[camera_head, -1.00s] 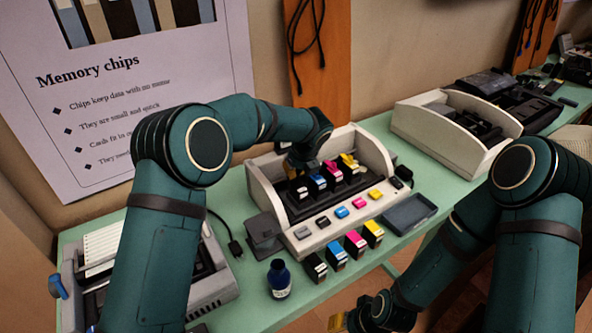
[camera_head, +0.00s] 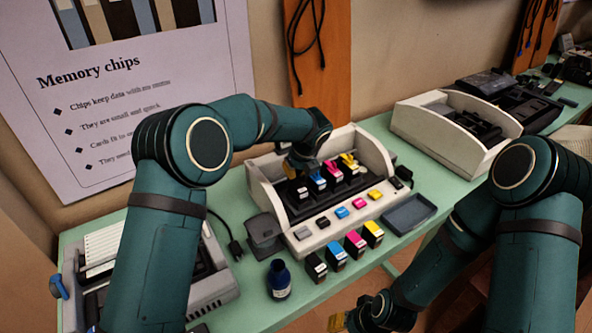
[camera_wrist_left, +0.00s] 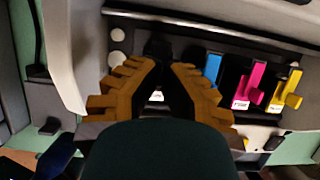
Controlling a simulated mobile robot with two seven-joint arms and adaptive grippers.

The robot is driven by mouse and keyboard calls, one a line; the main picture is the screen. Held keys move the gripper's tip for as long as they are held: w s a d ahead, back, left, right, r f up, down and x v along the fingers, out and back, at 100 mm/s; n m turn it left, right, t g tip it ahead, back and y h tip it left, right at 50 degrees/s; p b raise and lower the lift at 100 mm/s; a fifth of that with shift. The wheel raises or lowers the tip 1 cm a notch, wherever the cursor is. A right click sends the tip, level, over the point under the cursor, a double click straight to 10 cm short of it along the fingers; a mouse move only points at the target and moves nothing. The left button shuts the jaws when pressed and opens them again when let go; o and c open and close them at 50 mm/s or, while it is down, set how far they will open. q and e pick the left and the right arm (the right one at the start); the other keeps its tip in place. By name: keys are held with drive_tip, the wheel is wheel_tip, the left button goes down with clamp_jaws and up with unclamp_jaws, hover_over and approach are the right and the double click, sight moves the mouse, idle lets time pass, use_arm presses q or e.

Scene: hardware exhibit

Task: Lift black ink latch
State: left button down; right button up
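A white printer carriage (camera_head: 262,190) stands on the green table, with black, cyan, magenta and yellow ink cartridges in its dark slots. The black cartridge (camera_head: 302,190) is leftmost; its white label shows in the left wrist view (camera_wrist_left: 157,96). The black latch is dark against my dark finger pads and hard to make out. My left gripper (camera_head: 293,166) is over the black cartridge. In the left wrist view its orange fingers (camera_wrist_left: 160,75) stand a little apart around that dark area; contact with the latch is unclear. My right gripper (camera_head: 342,321) is low at the bottom edge, partly hidden.
The cyan (camera_wrist_left: 212,70), magenta (camera_wrist_left: 247,86) and yellow (camera_wrist_left: 286,90) latches stand close to the right of my left fingers. Spare cartridges (camera_head: 336,253) and an ink bottle (camera_head: 279,280) stand in front. A grey tray (camera_head: 409,213) lies at right.

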use_arm(q)
drive_tip(key=shift+s+f, duration=0.1)
drive_tip(key=shift+f, duration=0.05)
idle(0.6)
drive_tip(key=c, duration=1.1)
unclamp_jaws()
drive_tip(key=shift+c, duration=0.2)
drive_tip(key=shift+d+r, duration=0.1)
drive_tip(key=shift+r, duration=0.45)
drive_tip(key=v, duration=1.1)
